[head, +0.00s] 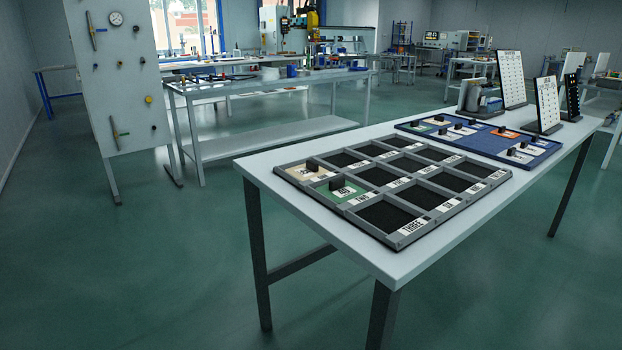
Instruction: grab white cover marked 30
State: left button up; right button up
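Several small covers with black knobs lie on a blue tray (478,145) on the far part of the white table. Some look white, such as a white cover (524,150) at the tray's right side and another white cover (461,130) nearer its middle. Their markings are too small to read, so I cannot tell which one is marked 30. A grey compartment tray (398,244) lies on the near part of the table. A beige cover (297,172) and a green cover (352,193) sit in its left compartments; the other compartments show black floors. Neither gripper is in view.
The white table (290,212) stands on dark legs over open green floor (150,270). Upright printed boards (511,80) and a container (485,101) stand behind the blue tray. A panel (112,60) with gauges and handles stands at the left, beside a grey workbench (265,142).

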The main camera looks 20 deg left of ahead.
aim_at(524, 146)
jog(key=i+j, duration=0.15)
jog(key=j, duration=0.2)
jog(key=i+j+z, duration=0.15)
jog(key=j, duration=0.2)
jog(key=i+j, duration=0.15)
jog(key=j, duration=0.25)
jog(key=i+j, duration=0.3)
jog(key=i+j+z, duration=0.05)
